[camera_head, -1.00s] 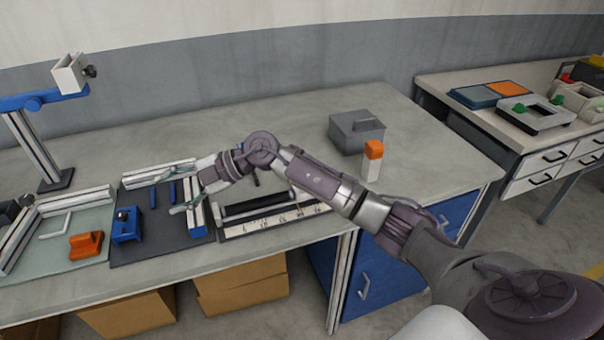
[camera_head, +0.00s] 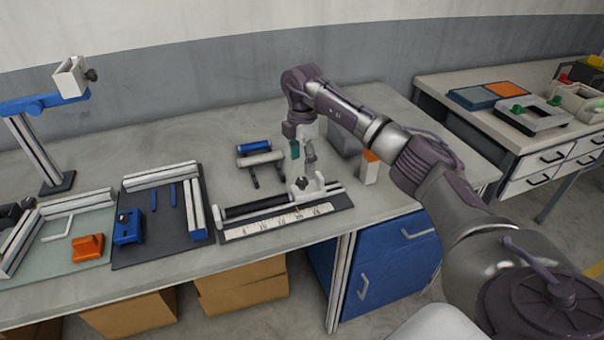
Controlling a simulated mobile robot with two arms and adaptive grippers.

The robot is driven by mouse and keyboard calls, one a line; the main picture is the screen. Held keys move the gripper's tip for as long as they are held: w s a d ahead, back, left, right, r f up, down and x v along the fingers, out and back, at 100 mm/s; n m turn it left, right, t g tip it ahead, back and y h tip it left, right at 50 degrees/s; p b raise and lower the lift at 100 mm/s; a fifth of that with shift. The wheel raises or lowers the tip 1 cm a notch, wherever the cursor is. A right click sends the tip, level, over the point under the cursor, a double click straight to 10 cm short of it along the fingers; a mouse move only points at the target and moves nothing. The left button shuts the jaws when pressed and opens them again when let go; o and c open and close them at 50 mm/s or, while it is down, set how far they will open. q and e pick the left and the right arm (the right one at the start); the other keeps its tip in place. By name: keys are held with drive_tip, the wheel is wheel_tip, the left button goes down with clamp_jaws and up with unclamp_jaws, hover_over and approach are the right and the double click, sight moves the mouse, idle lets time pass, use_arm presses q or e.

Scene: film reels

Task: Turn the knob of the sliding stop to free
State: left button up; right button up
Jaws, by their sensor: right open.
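A dark base with a white ruler strip (camera_head: 280,222) and a black roller stands at the table's front edge. A small light-grey block with a knob on top (camera_head: 304,186), which looks like the sliding stop, sits at the right part of its rail. Which way its knob is turned is too small to tell. My right gripper (camera_head: 302,154) points down just above and behind this block in the picture. Its fingers are apart and nothing shows between them. My left gripper is not in view.
Behind the ruler base is a small stand with blue and grey rollers (camera_head: 254,147). A grey box (camera_head: 345,139) and an orange-capped bottle (camera_head: 369,170) stand right of the gripper, partly hidden by my arm. A dark board with a blue block (camera_head: 127,227) lies left.

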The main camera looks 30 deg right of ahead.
sight(302, 180)
wheel_tip(302, 180, down, 6)
drive_tip(key=shift+f+p, duration=0.1)
drive_tip(key=shift+p, duration=0.3)
drive_tip(key=shift+c, duration=0.3)
drive_tip(key=c, duration=1.1)
